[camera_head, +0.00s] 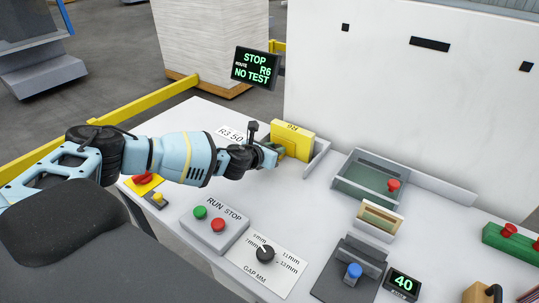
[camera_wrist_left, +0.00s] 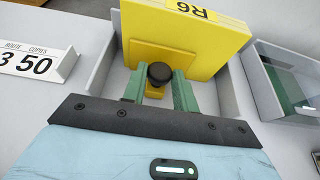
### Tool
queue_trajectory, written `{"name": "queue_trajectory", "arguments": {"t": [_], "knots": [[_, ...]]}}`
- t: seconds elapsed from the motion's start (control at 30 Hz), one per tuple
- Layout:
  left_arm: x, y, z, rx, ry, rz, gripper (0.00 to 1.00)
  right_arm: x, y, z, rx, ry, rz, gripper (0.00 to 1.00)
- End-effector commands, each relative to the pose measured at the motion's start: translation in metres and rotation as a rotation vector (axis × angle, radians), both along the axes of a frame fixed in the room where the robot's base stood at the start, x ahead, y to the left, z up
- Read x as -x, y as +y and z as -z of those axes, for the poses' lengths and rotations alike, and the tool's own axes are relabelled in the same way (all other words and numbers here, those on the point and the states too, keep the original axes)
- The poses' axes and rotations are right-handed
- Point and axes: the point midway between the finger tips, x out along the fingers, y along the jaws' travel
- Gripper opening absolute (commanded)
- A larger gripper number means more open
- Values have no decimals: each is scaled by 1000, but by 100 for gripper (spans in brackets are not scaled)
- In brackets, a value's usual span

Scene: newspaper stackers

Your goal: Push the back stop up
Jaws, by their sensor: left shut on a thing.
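A yellow upright block (camera_head: 293,140) marked R6 stands in a grey three-sided tray (camera_head: 318,158) near the white machine. It looks like the back stop, but I cannot be sure. In the left wrist view the same yellow block (camera_wrist_left: 200,35) has a black round knob (camera_wrist_left: 160,73) on a short yellow stem at its near face. My left gripper (camera_head: 270,153) reaches in from the left to the block's near side. Its green fingers (camera_wrist_left: 159,90) are shut on the knob, one on each side. My right gripper is out of view.
A display (camera_head: 256,68) reads STOP, R6, NO TEST. A route card (camera_head: 230,135) lies behind my wrist. The RUN/STOP box (camera_head: 214,222) and gap dial (camera_head: 265,253) are in front. A grey-green bin (camera_head: 365,180) stands to the right. The white machine wall (camera_head: 400,100) rises behind.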

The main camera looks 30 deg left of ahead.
Motion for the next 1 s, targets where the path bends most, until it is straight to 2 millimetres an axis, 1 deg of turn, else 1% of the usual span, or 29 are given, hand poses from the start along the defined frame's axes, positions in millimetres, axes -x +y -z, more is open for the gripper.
{"name": "queue_trajectory", "arguments": {"t": [0.13,0.4,0.43,0.57,0.6,0.87,1.0], "knots": [[-7,0,0,4,0,-3,0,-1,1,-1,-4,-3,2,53],[-7,0,-2,7,-1,-3,0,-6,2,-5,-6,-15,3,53],[-7,0,-2,7,-1,-3,30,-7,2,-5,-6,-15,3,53],[-7,0,-2,6,-2,-2,47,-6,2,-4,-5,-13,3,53],[-7,0,-2,6,-2,-2,49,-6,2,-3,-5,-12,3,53],[-6,-1,-3,5,-3,-1,49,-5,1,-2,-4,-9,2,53],[3,1,-9,5,-5,-2,49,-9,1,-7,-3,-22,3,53]]}}
